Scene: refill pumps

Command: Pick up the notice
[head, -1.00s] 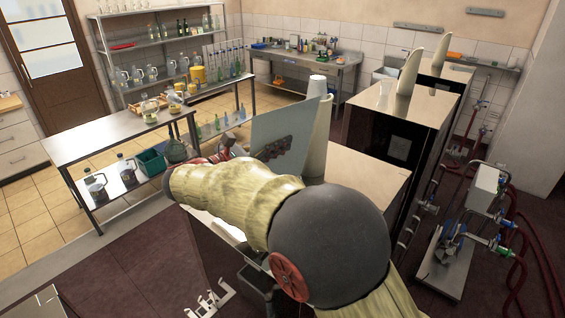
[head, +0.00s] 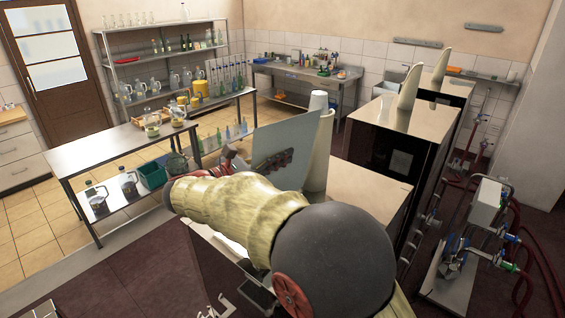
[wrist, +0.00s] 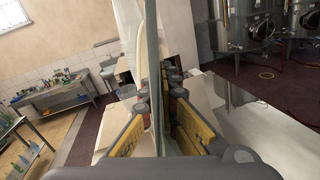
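The notice (head: 289,143) is a thin, flat, grey-blue panel held upright and slightly tilted beyond my arm in the head view. In the wrist view the notice (wrist: 152,75) appears nearly edge-on, between my gripper's two yellow-padded fingers. My gripper (wrist: 157,105) is shut on it, with a finger on each side. A dark, reddish, jagged shape shows against the panel in the head view; I cannot tell if it is a finger or print. The notice's lower edge is hidden by my arm.
A pale upright cone (head: 318,150) stands close behind the notice on a metal-topped cabinet (head: 368,188). More cabinets stand at right, near a pump unit (head: 485,205) with red hoses. A steel table (head: 105,150) with jugs is at left. Dark floor lies open at front left.

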